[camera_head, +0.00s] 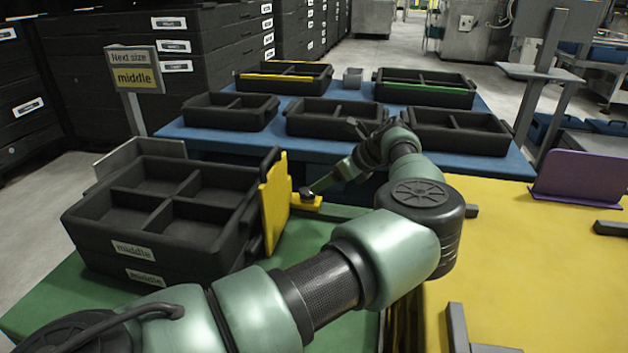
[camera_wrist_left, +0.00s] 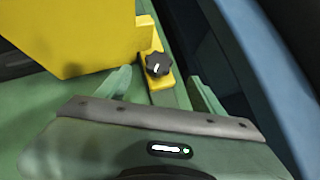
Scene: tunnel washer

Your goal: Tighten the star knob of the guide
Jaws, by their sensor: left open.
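The guide (camera_head: 275,205) is a yellow upright plate at the right side of the stacked black trays labelled "middle". Its black star knob (camera_head: 307,193) sits on a yellow foot at the green table's edge. In the left wrist view the knob (camera_wrist_left: 157,64) has a white mark on top, and the yellow plate (camera_wrist_left: 75,35) stands to its left. My left gripper (camera_wrist_left: 160,75) is open, with one finger on each side of the knob in the picture; I cannot tell whether they touch it. In the head view the arm partly hides this gripper. My right gripper is not in view.
The stacked black trays (camera_head: 160,255) stand on the green table (camera_head: 315,240), left of the guide. A blue table (camera_head: 320,150) behind carries several divided trays. A yellow table (camera_head: 530,265) with a purple bracket (camera_head: 580,178) lies right. A sign (camera_head: 134,70) reads "Next size middle".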

